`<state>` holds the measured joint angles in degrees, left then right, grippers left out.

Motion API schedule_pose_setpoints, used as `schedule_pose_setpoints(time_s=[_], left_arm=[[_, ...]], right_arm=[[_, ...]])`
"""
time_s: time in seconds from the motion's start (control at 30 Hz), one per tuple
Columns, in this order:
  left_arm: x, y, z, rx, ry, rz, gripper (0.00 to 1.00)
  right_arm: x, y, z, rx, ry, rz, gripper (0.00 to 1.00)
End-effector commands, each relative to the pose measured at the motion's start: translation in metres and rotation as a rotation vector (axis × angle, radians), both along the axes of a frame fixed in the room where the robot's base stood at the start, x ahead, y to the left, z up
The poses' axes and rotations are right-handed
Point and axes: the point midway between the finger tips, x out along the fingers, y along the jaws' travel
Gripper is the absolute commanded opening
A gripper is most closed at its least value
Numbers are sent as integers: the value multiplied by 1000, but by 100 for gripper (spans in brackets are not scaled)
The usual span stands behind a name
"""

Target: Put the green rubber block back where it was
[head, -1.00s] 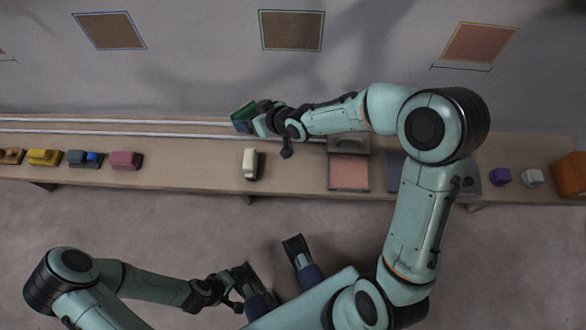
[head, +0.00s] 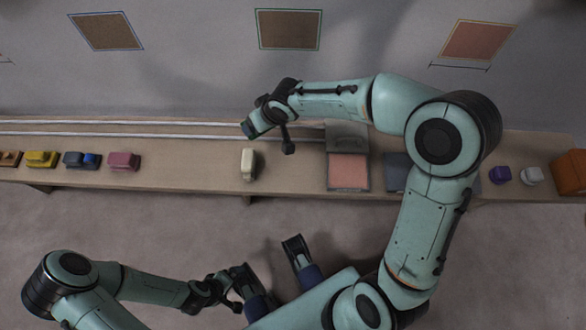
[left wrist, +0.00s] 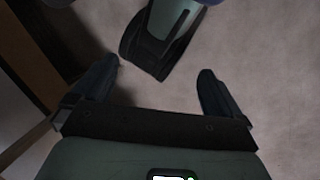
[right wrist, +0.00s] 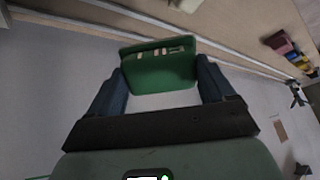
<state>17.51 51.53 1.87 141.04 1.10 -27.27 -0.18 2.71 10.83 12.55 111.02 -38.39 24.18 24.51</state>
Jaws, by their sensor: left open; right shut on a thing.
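My right gripper (head: 250,131) is above the shelf near the back rails, left of the middle. In the right wrist view, my right gripper (right wrist: 163,85) is shut on the green block (right wrist: 158,75), which sits between the two fingers. The block's face carries a few small tan marks near its upper edge. In the head view the block is mostly hidden by the gripper. No support shows touching it. My left gripper (left wrist: 157,80) is open and empty, low in front of the shelf, over the floor.
A cream block (head: 248,164) stands on the shelf below the right gripper. An open case with a red pad (head: 348,172) lies to its right. Pink (head: 124,161) and yellow (head: 41,158) blocks stand left; purple (head: 499,175) and orange (head: 569,174) ones right. Bare shelf (head: 190,165) lies left of the cream block.

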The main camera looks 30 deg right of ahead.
Motion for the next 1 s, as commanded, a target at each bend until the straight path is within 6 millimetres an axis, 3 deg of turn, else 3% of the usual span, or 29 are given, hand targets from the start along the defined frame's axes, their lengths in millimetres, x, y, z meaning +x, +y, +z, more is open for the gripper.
schedule_pose_setpoints(time_s=[0.17,0.5,0.6,0.77,1.0], left_arm=[[3,2,-3,5,-8,4,100],[11,5,-9,14,-29,12,100],[12,6,-11,16,-33,14,100],[22,11,-21,29,-60,26,100],[53,26,-45,69,-139,58,100]], right_arm=[[-17,-8,15,-40,139,-60,55],[-79,-35,65,-85,449,-235,55],[-89,-39,71,-87,489,-260,55],[-93,-41,48,-89,507,-269,55],[-93,-41,-19,-90,507,-268,55]])
